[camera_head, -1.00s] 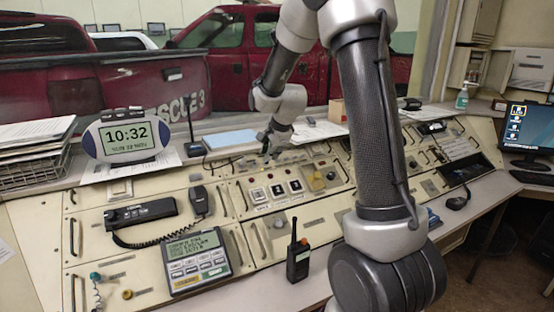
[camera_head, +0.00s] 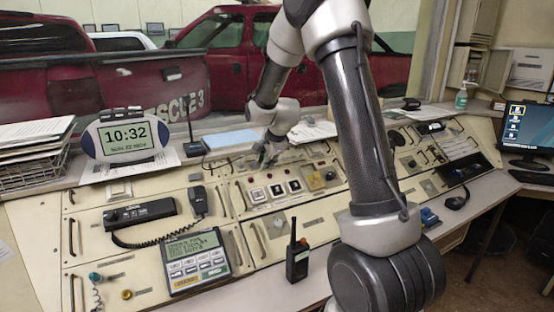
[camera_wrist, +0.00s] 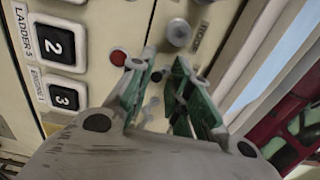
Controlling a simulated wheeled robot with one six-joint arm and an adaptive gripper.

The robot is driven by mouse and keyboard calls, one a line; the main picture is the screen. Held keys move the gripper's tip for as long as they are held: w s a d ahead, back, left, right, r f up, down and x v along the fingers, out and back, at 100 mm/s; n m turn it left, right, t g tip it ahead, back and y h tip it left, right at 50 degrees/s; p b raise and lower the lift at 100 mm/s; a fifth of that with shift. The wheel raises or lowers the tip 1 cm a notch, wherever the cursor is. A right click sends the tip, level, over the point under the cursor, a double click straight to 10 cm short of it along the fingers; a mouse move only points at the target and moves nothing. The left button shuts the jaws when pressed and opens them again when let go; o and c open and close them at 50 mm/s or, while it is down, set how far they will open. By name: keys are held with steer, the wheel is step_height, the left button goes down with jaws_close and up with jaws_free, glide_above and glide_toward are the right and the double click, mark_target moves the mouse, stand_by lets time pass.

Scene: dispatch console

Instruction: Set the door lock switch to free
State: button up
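My gripper (camera_head: 267,154) hangs over the back part of the console's middle panel. In the wrist view its two green-padded fingers (camera_wrist: 160,66) are apart, with nothing held between them. A small dark toggle switch (camera_wrist: 156,76) on the cream panel shows in the gap between the fingers; I cannot read a label that marks it as the door lock switch, nor its setting. A red button (camera_wrist: 118,57) is left of the fingers. I cannot tell whether the fingers touch the panel.
Numbered square buttons (camera_head: 276,190) sit in front of my gripper, and a yellow plate with a knob (camera_head: 315,180) to their right. A handheld radio (camera_head: 298,252) stands at the front. A clock (camera_head: 127,135) and papers (camera_head: 312,131) lie along the back ledge.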

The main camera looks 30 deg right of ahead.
steer(key=shift+w, duration=0.15)
steer(key=shift+w+r, duration=1.1)
steer(key=shift+w, duration=0.15)
steer(key=shift+r, duration=0.15)
steer(key=shift+s+r, duration=0.2)
steer(key=shift+r, duration=0.3)
steer(key=v, duration=0.4)
steer(key=shift+s, duration=0.45)
steer(key=shift+f, duration=0.1)
